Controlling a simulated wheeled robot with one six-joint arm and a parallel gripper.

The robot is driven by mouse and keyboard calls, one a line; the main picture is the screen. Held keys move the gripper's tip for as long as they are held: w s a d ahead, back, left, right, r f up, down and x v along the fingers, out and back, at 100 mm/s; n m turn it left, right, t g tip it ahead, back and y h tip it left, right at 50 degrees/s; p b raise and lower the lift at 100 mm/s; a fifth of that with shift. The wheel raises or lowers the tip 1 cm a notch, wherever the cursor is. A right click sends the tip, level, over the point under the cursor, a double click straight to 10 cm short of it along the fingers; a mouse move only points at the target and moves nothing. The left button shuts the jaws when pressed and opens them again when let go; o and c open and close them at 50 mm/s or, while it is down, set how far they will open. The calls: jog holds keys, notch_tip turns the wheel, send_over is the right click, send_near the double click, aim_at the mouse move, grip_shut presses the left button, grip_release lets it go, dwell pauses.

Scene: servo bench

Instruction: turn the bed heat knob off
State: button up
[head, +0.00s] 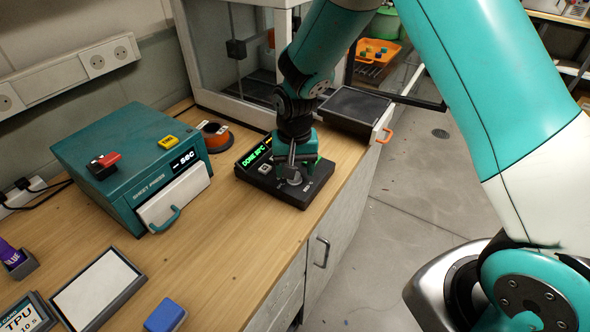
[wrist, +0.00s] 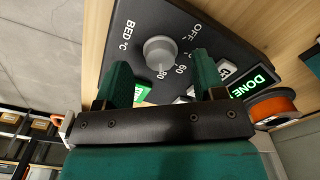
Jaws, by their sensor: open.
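The bed heat knob (wrist: 160,52) is a round grey dial on a black control box (wrist: 110,45), marked BED °C, OFF, 60 and 80. Its near side faces the 80 mark, but I cannot make out a pointer clearly. In the head view the knob (head: 292,175) sits on the box (head: 300,197) near the bench's front edge. The box's display (head: 256,152) glows green and reads DONE with a temperature. My gripper (wrist: 161,62) is open above the box, one finger to each side of the knob, with gaps between. My arm partly hides the box in the head view.
A teal sheet press (head: 120,150) with a white drawer front stands to the left. An orange spool (head: 215,132) lies behind the box. A white-faced panel (head: 98,288) and a blue block (head: 165,315) lie at the front left. Bare wood surrounds the box on its left.

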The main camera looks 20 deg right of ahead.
jog(key=shift+f, duration=0.9)
jog(key=shift+c, duration=0.4)
jog(key=c, duration=0.8)
